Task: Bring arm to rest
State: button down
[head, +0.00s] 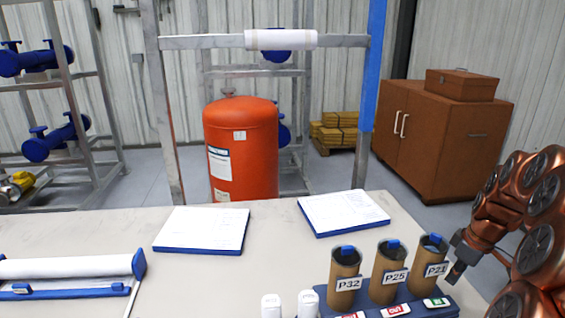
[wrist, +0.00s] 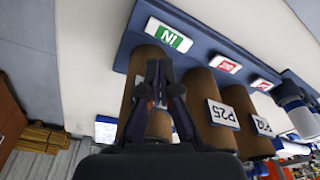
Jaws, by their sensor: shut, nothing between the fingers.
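My arm comes in from the right in the head view, and its gripper (head: 455,272) is just right of the tube labelled P21 (head: 432,258). In the wrist view the gripper (wrist: 158,78) has its two dark fingers together with nothing between them. Behind the fingers is a brown tube (wrist: 148,60), partly hidden by them; I cannot tell whether they touch it. The tubes labelled P25 (head: 388,270) and P32 (head: 345,277) stand to the left in the same blue rack (head: 440,314).
The rack has a green IN plate (wrist: 169,36) and red plates. Two clipboards with paper (head: 205,229) (head: 343,212) lie on the pale table (head: 270,265). White bottles (head: 271,305) stand left of the rack. A brown cabinet (head: 435,130) and red tank (head: 241,145) are beyond the table.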

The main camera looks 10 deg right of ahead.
jog(key=s+a+r+m+g+p, duration=0.1)
jog(key=s+a+r+p, duration=0.2)
jog(key=a, duration=0.8)
jog(key=s+a+r+m+g+p, duration=0.1)
jog(key=s+a+r, duration=0.3)
jog(key=a, duration=0.6)
jog(key=s+a+r+m+p, duration=0.1)
jog(key=s+a+r+p, duration=0.1)
jog(key=s+a, duration=0.3)
jog(key=s+a+r+m+g+p, duration=0.1)
jog(key=s+a+r+m+p, duration=0.1)
jog(key=s+a, duration=0.4)
jog(key=shift+s+r+m+h, duration=0.2)
jog(key=shift+s+m+h, duration=0.15)
jog(key=shift+s, duration=2.4)
